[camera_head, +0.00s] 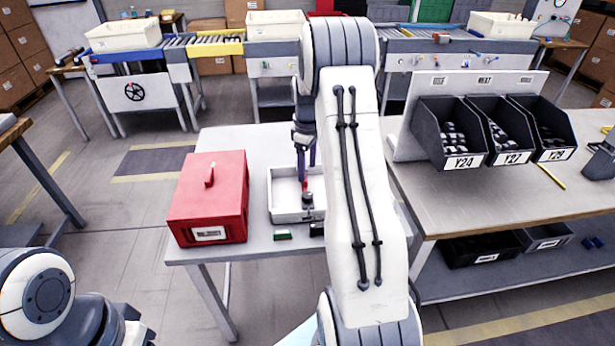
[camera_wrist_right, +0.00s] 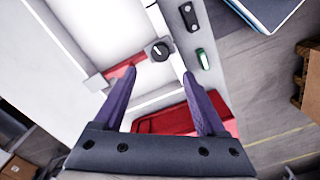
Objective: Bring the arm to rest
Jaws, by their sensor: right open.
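My right arm reaches over the grey table (camera_head: 230,143). Its gripper (camera_head: 306,168) points down over a shallow white tray (camera_head: 285,216), fingers apart. In the right wrist view, the gripper (camera_wrist_right: 160,73) has its two purple fingers spread with nothing between the tips. A dark round knob-like item (camera_wrist_right: 160,50) shows just beyond the fingertips, and a red piece (camera_wrist_right: 118,71) lies by the left finger. In the head view a small red and dark item (camera_head: 307,198) is in the tray below the gripper. The arm partly hides the tray. My left gripper is out of view.
A red toolbox (camera_head: 208,198) stands left of the tray. A green item (camera_head: 283,236) and a black item (camera_head: 317,229) lie at the table's front edge. Right is a workbench (camera_head: 490,198) with dark bins (camera_head: 445,130). A conveyor (camera_head: 210,42) runs behind.

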